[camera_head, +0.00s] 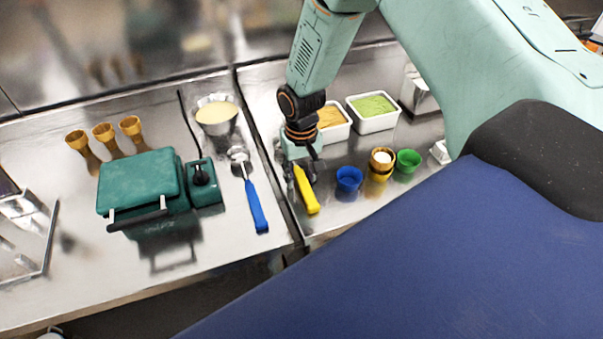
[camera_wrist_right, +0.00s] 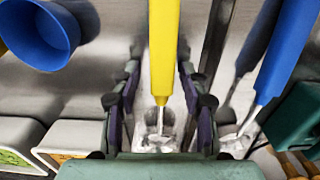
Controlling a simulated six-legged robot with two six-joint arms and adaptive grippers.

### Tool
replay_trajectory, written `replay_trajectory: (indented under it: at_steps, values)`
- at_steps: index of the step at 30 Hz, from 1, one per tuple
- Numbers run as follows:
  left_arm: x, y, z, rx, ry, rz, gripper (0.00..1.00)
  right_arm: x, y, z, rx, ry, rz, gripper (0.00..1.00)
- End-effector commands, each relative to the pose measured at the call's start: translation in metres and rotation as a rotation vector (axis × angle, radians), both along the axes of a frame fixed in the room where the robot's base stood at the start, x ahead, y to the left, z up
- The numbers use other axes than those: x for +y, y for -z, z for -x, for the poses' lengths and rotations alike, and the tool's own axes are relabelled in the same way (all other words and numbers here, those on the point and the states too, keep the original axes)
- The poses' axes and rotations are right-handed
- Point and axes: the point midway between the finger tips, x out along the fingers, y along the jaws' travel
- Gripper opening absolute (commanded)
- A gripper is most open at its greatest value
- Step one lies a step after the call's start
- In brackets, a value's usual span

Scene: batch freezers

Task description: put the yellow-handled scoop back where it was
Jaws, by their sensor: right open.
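The yellow-handled scoop (camera_head: 307,192) lies on the steel counter, its handle pointing towards the front edge. In the right wrist view its yellow handle (camera_wrist_right: 163,45) runs between my fingers, and its metal head lies further down, between the finger bases. My right gripper (camera_head: 301,160) is over the scoop's head end. In the wrist view the right gripper (camera_wrist_right: 159,65) is open, with one finger on each side of the handle and gaps visible. The scoop's head is mostly hidden by the gripper in the head view. My left gripper is not in view.
A blue-handled scoop (camera_head: 257,205) lies left of the counter seam. A blue cup (camera_head: 348,180), a cone holder and a green cup (camera_head: 408,161) stand to the right. Tubs (camera_head: 373,122) stand behind. A teal waffle iron (camera_head: 140,185) and a batter bowl (camera_head: 217,126) are left.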

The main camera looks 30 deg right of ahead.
Motion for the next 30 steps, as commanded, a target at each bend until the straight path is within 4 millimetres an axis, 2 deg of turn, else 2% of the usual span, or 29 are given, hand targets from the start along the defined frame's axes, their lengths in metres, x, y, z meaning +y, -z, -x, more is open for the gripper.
replay_trajectory:
  at_steps: [5, 15, 19, 24, 30]
  values:
    - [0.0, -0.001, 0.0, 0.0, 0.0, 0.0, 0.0, 0.0, -0.019, -0.001, -0.003, 0.0, 0.0, 0.44]
    - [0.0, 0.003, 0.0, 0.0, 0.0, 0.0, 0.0, 0.0, -0.086, -0.001, -0.004, 0.001, -0.001, 0.44]
    - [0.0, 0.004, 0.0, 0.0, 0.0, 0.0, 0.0, 0.0, -0.106, -0.001, -0.003, 0.001, 0.0, 0.44]
    - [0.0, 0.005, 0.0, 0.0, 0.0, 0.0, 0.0, 0.0, -0.12, 0.0, 0.0, 0.0, -0.001, 0.44]
    - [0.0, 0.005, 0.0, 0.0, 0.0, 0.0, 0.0, 0.0, -0.123, 0.001, 0.001, 0.0, 0.0, 0.44]
